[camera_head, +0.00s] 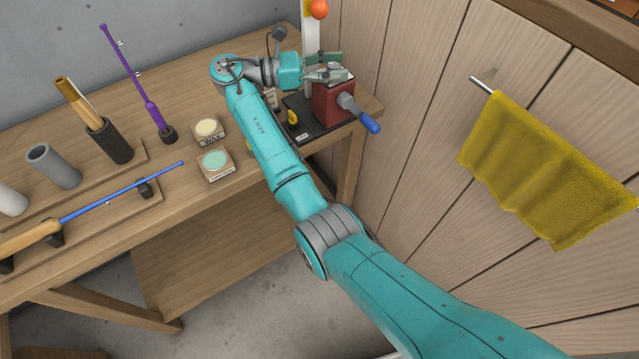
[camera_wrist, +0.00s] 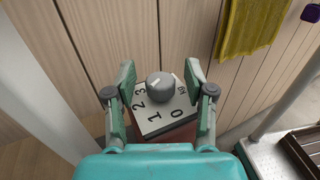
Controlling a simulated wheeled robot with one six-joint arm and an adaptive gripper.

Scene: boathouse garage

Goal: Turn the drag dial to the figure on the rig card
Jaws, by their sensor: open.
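The drag dial is a grey round knob (camera_wrist: 160,86) on a white plate (camera_wrist: 150,125) with figures; 0, 1, 2 and 3 can be read, and another mark at the right is unclear. A pale pointer mark shows on the knob's upper left; its exact figure is hard to tell. The dial sits on a dark red box (camera_head: 333,103) with a blue-handled crank. My gripper (camera_wrist: 160,75) is open, its fingers on either side of the knob, with gaps visible. In the head view my gripper (camera_head: 325,68) is above the box. I cannot make out the rig card.
The box stands on a black base (camera_head: 318,130) at the bench's right end, close to the plank wall. A wax tin (camera_head: 207,128), a green tin (camera_head: 215,163) and rods lie left of my arm. A yellow towel (camera_head: 545,165) hangs at the right.

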